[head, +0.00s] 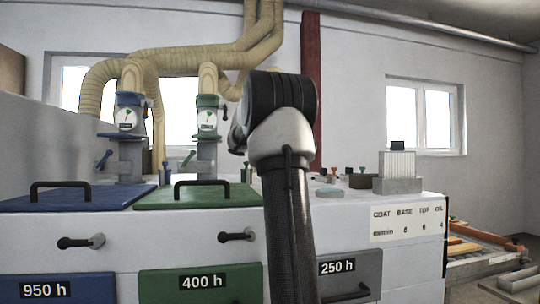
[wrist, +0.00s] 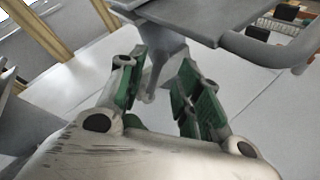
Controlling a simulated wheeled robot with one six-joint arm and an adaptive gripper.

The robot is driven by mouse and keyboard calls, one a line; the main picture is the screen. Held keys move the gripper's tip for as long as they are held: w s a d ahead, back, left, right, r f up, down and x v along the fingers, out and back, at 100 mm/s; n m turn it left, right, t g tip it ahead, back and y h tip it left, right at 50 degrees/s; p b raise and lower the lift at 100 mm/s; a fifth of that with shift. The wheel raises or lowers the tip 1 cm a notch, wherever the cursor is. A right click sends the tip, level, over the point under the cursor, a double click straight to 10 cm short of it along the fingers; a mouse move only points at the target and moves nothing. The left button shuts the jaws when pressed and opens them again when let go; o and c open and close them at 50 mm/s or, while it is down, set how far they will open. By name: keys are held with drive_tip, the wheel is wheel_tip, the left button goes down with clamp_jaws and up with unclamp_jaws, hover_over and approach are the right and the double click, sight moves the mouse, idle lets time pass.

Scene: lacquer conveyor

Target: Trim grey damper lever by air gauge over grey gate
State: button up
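In the wrist view my gripper (wrist: 160,82) is open, its green-padded fingers spread apart. A grey tapered part, seemingly the damper lever (wrist: 158,62), hangs between the fingertips with a thin end showing; I cannot tell whether either finger touches it. A flat grey plate (wrist: 188,14) is above it, perhaps part of the grey column. In the head view my raised arm covers the grey column, its gate and its air gauge; my gripper is hidden there too. The grey front marked 250 h (head: 352,276) shows right of my arm.
Blue (head: 128,122) and green (head: 207,120) columns with gauges stand to the left, behind handled lids. A grey bar handle (wrist: 262,52) lies close right of my fingers. A white sign (head: 409,222) and grey block (head: 397,185) are at right.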

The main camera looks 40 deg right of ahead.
drive_tip(key=x, duration=0.7)
drive_tip(key=shift+d+f, duration=0.1)
drive_tip(key=shift+d, duration=0.05)
clamp_jaws()
